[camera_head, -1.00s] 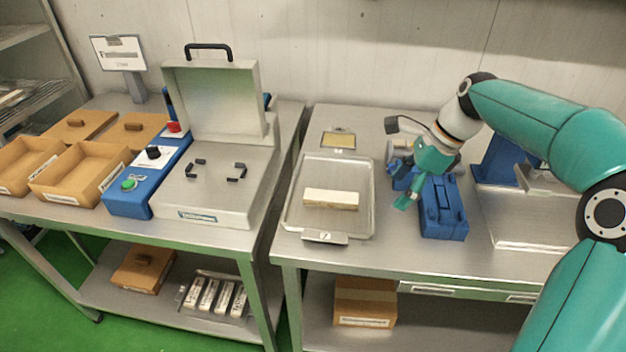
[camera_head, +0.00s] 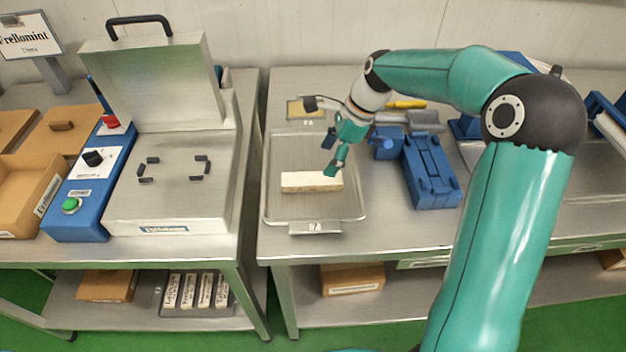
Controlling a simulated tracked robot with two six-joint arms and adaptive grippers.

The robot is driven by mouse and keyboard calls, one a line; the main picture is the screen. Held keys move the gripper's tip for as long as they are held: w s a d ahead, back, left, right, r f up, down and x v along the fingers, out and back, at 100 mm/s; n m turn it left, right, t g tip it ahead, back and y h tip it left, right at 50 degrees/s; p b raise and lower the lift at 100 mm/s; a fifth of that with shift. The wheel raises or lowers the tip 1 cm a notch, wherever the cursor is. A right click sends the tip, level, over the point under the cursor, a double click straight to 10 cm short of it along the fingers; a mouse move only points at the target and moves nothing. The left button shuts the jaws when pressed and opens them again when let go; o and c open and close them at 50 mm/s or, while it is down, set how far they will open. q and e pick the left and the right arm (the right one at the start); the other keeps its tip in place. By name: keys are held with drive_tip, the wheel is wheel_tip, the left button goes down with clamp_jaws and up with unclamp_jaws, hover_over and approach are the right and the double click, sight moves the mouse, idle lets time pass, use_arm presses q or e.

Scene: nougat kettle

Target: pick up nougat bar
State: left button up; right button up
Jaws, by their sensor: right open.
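The nougat bar (camera_head: 305,182) is a cream-white block lying flat in the metal tray (camera_head: 285,212) on the right-hand table. My right gripper (camera_head: 334,164) is open, with its fingers pointing down above the right end of the bar. The fingers partly overlap that end in the picture, and I cannot tell whether they touch it. My left gripper is not in view.
A blue block-shaped fixture (camera_head: 432,170) stands right of the tray. Left, across a gap between tables, is a steel machine with a raised lid (camera_head: 160,82) and a blue control panel (camera_head: 90,185). Several wrapped bars (camera_head: 197,290) lie on the lower shelf.

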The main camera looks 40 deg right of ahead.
sight(313, 179)
drive_tip(key=shift+a+p+x, duration=0.2)
drive_tip(key=shift+p+x, duration=0.05)
drive_tip(key=shift+x, duration=1.65)
drive_tip(key=shift+a+p+x, duration=0.2)
drive_tip(key=shift+p+x, duration=0.05)
drive_tip(key=shift+x, duration=1.65)
drive_tip(key=shift+r, duration=0.15)
drive_tip(key=c, duration=1.3)
drive_tip(key=shift+c, duration=0.2)
